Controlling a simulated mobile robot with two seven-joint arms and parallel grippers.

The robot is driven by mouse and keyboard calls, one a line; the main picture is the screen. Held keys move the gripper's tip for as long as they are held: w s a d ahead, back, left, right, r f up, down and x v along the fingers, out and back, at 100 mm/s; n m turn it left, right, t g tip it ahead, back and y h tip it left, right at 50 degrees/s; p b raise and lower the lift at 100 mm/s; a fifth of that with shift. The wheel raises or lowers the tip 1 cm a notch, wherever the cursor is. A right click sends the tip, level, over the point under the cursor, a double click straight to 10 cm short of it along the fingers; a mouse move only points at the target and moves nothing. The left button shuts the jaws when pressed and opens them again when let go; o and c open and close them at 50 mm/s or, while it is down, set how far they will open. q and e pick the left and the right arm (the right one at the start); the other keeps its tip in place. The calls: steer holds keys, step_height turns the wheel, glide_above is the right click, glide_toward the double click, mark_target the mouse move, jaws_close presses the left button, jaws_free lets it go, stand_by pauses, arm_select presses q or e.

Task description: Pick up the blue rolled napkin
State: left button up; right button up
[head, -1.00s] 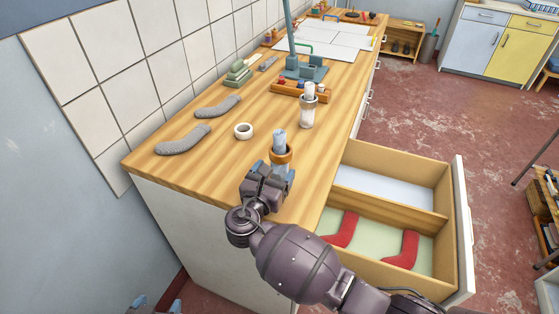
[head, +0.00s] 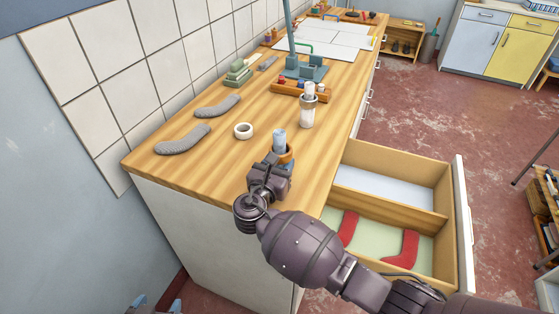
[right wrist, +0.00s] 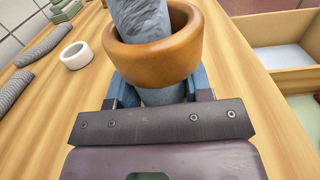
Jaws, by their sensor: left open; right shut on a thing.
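The blue rolled napkin (head: 279,139) stands upright near the counter's front edge, with an orange-brown ring (head: 288,152) around it. In the right wrist view the napkin (right wrist: 142,20) passes through the ring (right wrist: 153,58). My right gripper (head: 283,164) is shut on the napkin just below the ring; its blue fingers (right wrist: 155,92) lie on either side of it. The napkin's lower end is hidden by the gripper. My left gripper (head: 157,304) is open and empty at the bottom left, below the counter top, mostly out of frame.
Two grey socks (head: 183,139) and a white ring (head: 243,131) lie left of the napkin. An open drawer (head: 392,210) with red socks juts out at right. Tiled wall borders the counter's left side.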

mark_target(279, 133)
steer(key=shift+r, duration=0.15)
step_height(279, 133, up, 10)
steer(key=shift+f, duration=0.1)
stand_by(0.4)
steer(key=shift+f, duration=0.1)
step_height(279, 133, down, 7)
steer(key=shift+r, duration=0.1)
stand_by(0.5)
steer(key=shift+f, duration=1.35)
steer(key=shift+f, duration=0.2)
